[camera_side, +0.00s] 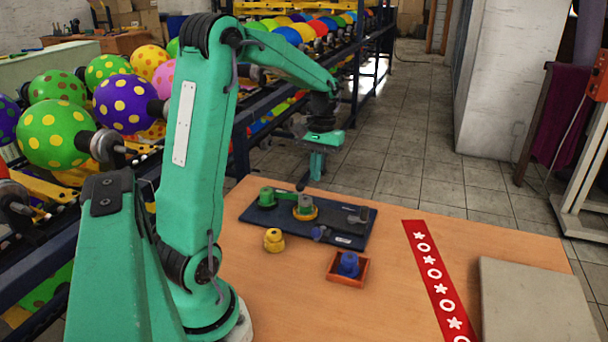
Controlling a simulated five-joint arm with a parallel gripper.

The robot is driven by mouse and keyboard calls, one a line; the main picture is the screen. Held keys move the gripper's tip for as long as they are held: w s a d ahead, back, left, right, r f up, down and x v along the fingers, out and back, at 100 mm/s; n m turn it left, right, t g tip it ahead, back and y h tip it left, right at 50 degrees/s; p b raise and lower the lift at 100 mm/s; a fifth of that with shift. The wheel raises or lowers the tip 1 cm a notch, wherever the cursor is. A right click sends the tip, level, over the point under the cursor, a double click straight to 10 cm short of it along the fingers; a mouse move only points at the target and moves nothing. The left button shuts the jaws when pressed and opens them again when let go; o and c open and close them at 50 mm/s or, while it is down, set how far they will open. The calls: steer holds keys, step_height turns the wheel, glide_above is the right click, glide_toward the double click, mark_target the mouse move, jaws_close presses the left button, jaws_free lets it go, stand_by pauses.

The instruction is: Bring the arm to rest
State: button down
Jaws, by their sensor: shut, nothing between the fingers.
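My green arm stands at the left of the wooden table (290,285) and reaches over toward its far edge. My gripper (316,174) points down above the far part of the table, near the dark tray's back edge. It is shut and empty, apart from everything on the table. A yellow knobbed piece (273,240) stands in front of the tray. A blue piece (348,263) sits in a small orange-brown box (345,280).
A red strip with white stars and rings (438,280) runs along the table. A grey slab (535,305) lies at the right. The table between box and strip is clear.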

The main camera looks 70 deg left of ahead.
steer(key=s+d+r+m+t, duration=0.3)
steer(key=s+d+m, duration=0.1)
steer(key=d, duration=0.6)
steer(key=s+d+r+m+t, duration=0.4)
steer(key=s+d, duration=0.2)
steer(key=d, duration=0.5)
steer(key=shift+s+r+m+y, duration=0.25)
steer(key=shift+s+m+y, duration=0.05)
steer(key=shift+s+y, duration=0.1)
